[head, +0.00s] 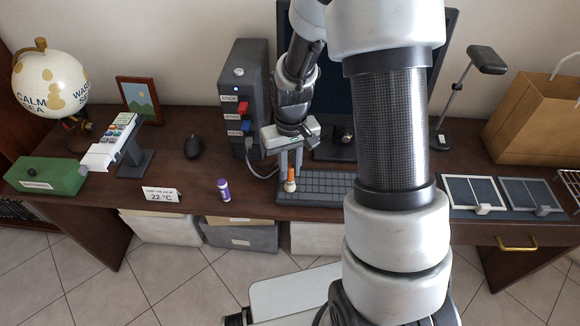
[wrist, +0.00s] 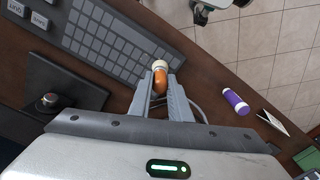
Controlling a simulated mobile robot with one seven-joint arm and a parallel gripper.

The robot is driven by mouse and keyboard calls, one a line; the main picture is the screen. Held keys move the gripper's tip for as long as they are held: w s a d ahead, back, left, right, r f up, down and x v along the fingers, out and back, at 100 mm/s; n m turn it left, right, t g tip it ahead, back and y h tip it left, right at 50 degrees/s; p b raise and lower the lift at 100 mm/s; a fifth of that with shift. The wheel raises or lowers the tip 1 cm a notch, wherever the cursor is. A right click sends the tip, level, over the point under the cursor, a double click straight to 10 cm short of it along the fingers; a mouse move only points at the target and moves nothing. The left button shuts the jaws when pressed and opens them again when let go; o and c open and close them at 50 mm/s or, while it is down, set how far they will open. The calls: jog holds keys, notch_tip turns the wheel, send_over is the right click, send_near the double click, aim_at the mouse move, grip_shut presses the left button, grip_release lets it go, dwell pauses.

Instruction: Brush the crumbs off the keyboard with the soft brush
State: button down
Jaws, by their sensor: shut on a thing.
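The grey keyboard (head: 325,187) lies near the front edge of the brown desk, partly behind my arm in the head view. In the wrist view the keyboard (wrist: 112,38) fills the upper left. The soft brush (head: 290,186) has an orange handle and a pale round head. My gripper (head: 290,168) is shut on its handle, above the keyboard's left end. In the wrist view the brush (wrist: 160,66) is between the fingers (wrist: 160,82), its pale head at the keyboard's edge. I cannot tell whether it touches the keys. No crumbs can be made out.
A dark computer tower (head: 246,90) with coloured plugs and a monitor stand behind. A cable (head: 262,171) runs beside the gripper.

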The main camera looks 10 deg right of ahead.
jog(key=shift+f, duration=0.25)
jog(key=shift+d, duration=0.1)
jog(key=shift+s+d+r, duration=0.1)
jog(key=shift+s+d, duration=0.05)
jog(key=shift+d, duration=0.25)
jog(key=shift+s+d+r, duration=0.1)
jog(key=shift+d, duration=0.3)
jog(key=shift+s+d+f, duration=0.15)
jog(key=shift+s+d, duration=0.05)
jog(key=shift+d, duration=0.3)
jog(key=shift+s+d+f, duration=0.1)
jog(key=shift+s+d, duration=0.1)
jog(key=shift+d, duration=0.3)
jog(key=shift+w+a+r, duration=0.1)
jog(key=shift+w+a, duration=0.1)
jog(key=shift+a, duration=0.35)
jog(key=shift+w+a, duration=0.15)
jog(key=shift+a, duration=0.35)
jog(key=shift+w+a, duration=0.25)
jog(key=shift+a, duration=0.65)
jog(key=shift+r+p, duration=2.35)
jog(key=shift+r, duration=1.05)
